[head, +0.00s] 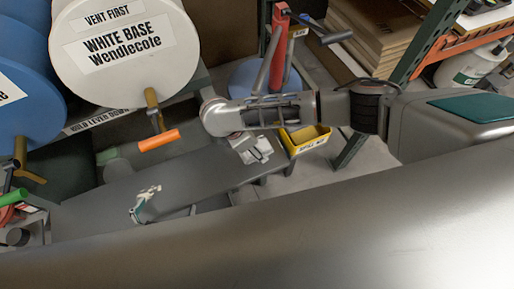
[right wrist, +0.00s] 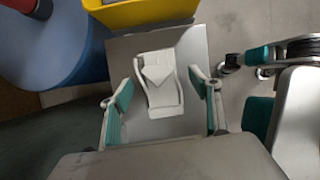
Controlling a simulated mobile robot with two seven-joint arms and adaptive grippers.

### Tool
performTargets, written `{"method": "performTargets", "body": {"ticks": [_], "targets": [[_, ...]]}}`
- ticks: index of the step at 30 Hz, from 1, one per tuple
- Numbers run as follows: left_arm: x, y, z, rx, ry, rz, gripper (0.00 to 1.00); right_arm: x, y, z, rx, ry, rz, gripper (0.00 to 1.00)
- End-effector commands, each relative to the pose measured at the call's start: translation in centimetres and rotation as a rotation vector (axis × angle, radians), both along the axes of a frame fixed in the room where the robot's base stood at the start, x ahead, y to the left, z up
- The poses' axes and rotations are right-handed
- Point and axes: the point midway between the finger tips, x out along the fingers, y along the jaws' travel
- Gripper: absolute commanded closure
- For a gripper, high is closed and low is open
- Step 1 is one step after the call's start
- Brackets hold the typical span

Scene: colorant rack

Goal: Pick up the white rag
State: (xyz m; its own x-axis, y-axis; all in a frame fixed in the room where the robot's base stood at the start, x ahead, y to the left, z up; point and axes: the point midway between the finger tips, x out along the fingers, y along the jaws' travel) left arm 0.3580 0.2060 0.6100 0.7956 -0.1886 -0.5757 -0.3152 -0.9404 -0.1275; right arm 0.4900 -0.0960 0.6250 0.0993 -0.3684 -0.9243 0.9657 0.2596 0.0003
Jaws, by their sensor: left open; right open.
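The white rag (right wrist: 161,88) lies folded on a flat grey surface (right wrist: 190,48) in the right wrist view. It appears pale beside the yellow bin in the head view (head: 260,150). My right gripper (right wrist: 164,66) is open, and its two teal-padded fingers show on either side of the rag. The fingers look apart from it, but the height between them and the rag is hard to judge.
A yellow bin (head: 308,141) stands right beside the grey surface. A white drum (head: 125,50) labelled White Base, with an orange-handled tap (head: 158,140), is at the upper left, with blue drums (head: 25,112) beside it. A green rack post (head: 430,45) stands at right.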

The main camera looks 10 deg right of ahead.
Motion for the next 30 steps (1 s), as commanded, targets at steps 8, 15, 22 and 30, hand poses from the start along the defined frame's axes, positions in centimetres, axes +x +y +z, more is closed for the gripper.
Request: {"method": "performTargets", "body": {"ticks": [8,15,22,30], "targets": [[-0.01,0.01,0.27,0.000,-0.001,0.000,0.01,0.02,-0.03,-0.13,-0.001,0.000,0.001,0.38],[0.15,-0.01,0.68,-0.001,-0.005,0.000,0.01,0.01,0.00,-0.29,-0.001,-0.001,0.000,0.38],[0.21,-0.04,0.82,-0.002,-0.008,0.000,0.01,-0.01,-0.01,-0.40,0.000,0.000,0.000,0.38],[0.19,-0.05,0.82,-0.002,-0.008,0.000,0.01,-0.01,-0.01,-0.40,0.000,0.000,0.001,0.76]]}}
